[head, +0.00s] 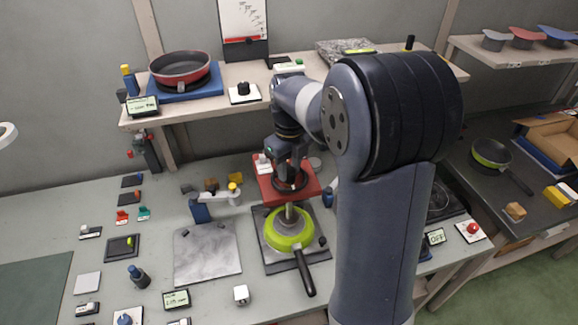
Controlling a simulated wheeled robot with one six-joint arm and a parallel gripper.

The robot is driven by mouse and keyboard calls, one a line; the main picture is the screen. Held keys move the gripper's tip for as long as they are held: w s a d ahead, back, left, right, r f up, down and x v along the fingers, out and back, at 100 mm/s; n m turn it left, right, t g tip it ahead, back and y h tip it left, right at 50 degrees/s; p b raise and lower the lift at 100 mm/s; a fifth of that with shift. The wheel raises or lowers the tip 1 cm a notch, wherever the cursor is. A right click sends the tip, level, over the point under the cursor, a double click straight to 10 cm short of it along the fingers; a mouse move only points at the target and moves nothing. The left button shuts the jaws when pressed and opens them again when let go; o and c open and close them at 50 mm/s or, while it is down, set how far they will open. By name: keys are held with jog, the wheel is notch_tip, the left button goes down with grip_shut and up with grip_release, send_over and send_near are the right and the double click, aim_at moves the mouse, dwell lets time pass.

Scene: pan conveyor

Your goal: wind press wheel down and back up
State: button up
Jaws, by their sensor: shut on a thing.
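The red press (268,190) stands at the back of the bench. Its dark wheel (290,184) lies flat on top. My gripper (286,170) points down at the wheel from above and is shut on it, apparently at its rim or knob; the jaws are small and partly hidden by my wrist. A grey post (289,211) of the press reaches down to the middle of a green pan (288,236). The pan sits on a dark square plate (268,258), its black handle toward the front. I cannot tell whether the post touches the pan.
A blue clamp-like device (201,212) and a bare metal plate (207,258) are left of the press. A shelf (215,105) with a red pan (180,69) runs behind and above. Several small items lie at the bench's left.

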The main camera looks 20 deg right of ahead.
aim_at(290, 169)
jog(key=o, duration=1)
notch_tip(290, 169, up, 11)
jog(key=shift+d+f+b, duration=0.1)
jog(key=shift+b, duration=0.5)
notch_tip(290, 169, down, 11)
jog(key=shift+r+p, duration=0.1)
jog(key=shift+p, duration=0.5)
jog(key=shift+r, duration=0.1)
